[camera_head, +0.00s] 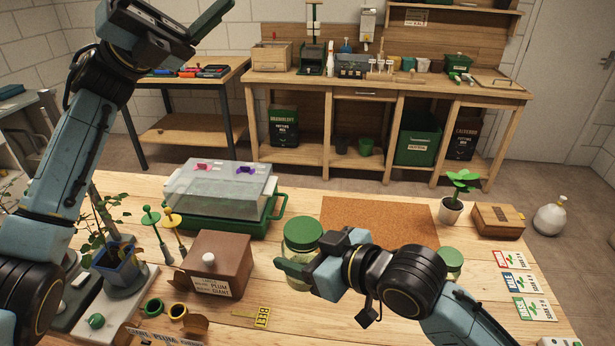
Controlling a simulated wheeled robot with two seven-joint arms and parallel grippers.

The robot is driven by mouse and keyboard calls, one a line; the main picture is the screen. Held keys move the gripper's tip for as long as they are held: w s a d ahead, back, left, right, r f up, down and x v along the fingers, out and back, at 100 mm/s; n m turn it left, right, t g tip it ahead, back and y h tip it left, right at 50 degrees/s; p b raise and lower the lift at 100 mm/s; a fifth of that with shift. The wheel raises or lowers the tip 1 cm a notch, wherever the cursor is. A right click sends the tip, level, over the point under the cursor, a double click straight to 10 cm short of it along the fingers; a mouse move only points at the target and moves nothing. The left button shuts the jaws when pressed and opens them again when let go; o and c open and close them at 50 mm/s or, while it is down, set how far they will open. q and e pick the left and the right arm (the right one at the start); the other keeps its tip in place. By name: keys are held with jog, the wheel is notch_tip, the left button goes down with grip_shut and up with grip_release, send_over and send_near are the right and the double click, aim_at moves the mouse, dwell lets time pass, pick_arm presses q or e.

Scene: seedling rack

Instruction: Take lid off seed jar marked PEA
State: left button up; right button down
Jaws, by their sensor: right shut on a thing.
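A glass jar (301,252) with a wide green lid (303,230) stands on the wooden table, right of the brown box. The lid sits on top of it. My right gripper (296,266) comes in from the right and is shut on the jar, with a dark finger across its front below the lid. The gripper hides the lower jar and any label. A second green-lidded jar (450,258) stands further right, partly behind my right arm; no marking shows. My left gripper (212,22) is raised at the top left, partly cut off by the frame, away from the jars.
A brown box (217,262) labelled PLUM stands left of the jar. Behind it are a clear-lidded green tray (215,190) and a cork mat (380,218). A potted seedling (452,208), a small wooden box (498,220) and seed packets (522,282) are at the right. A yellow BEET tag (262,316) lies in front.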

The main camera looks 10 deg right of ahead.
pick_arm(q)
jog(key=s+d+f+m+g+y, duration=0.1)
jog(key=s+d+f+m+y, duration=0.4)
jog(key=d, duration=0.3)
jog(key=s+d+f+m+g+y, duration=0.1)
jog(key=s+d+f+m+y, duration=0.35)
jog(key=d, duration=0.45)
jog(key=m+t+y, duration=0.5)
jog(key=t+y, duration=0.2)
jog(key=y, duration=0.7)
send_over(308, 228)
jog(key=f, duration=1.2)
jog(key=shift+s+d+f, duration=0.3)
jog(key=shift+d+f, duration=0.1)
jog(key=shift+w+a+f+t+y, duration=0.3)
jog(key=shift+a+f+y, duration=0.05)
jog(key=shift+a+y, duration=0.1)
notch_tip(308, 228, down, 8)
jog(key=shift+r, duration=0.15)
